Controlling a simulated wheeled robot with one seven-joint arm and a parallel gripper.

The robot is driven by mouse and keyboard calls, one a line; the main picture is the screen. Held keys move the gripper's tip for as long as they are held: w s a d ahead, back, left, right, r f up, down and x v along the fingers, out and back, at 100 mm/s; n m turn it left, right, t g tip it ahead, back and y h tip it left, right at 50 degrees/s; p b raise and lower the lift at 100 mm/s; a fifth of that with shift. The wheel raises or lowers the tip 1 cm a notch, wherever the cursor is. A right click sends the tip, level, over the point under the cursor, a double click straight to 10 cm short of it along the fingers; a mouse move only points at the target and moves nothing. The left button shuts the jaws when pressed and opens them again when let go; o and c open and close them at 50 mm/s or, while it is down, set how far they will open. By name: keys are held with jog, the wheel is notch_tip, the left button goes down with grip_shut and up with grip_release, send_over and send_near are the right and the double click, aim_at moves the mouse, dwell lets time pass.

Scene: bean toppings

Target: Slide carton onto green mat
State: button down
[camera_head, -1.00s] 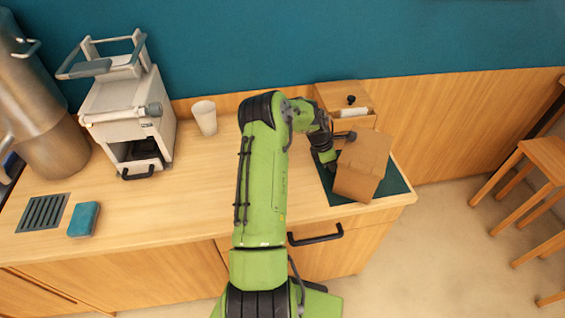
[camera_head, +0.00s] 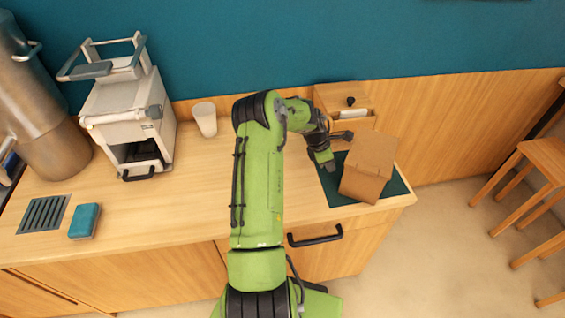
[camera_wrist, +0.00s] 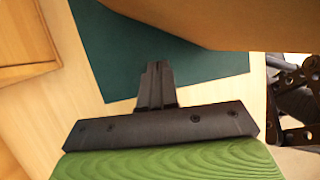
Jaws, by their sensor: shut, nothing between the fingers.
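The brown cardboard carton (camera_head: 370,162) stands on the dark green mat (camera_head: 394,186) at the right end of the counter. It leans or sits turned, and I cannot tell whether all of its base lies within the mat. In the wrist view the carton (camera_wrist: 235,22) fills the top right, above the green mat (camera_wrist: 110,60). My gripper (camera_head: 328,163) is just left of the carton, over the mat's left edge. In the wrist view my gripper's fingers (camera_wrist: 155,72) are shut together with nothing between them, and they appear apart from the carton.
A wooden box (camera_head: 343,100) with a black knob stands behind the mat against the wall. A white cup (camera_head: 205,119), a white machine (camera_head: 130,115) and a blue sponge (camera_head: 85,220) are on the left. The counter between is clear apart from my arm. Stools (camera_head: 545,165) stand at the right.

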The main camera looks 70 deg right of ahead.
notch_tip(320, 180, up, 9)
jog(key=p, duration=0.5)
jog(key=shift+p, duration=0.3)
jog(key=shift+r, duration=0.1)
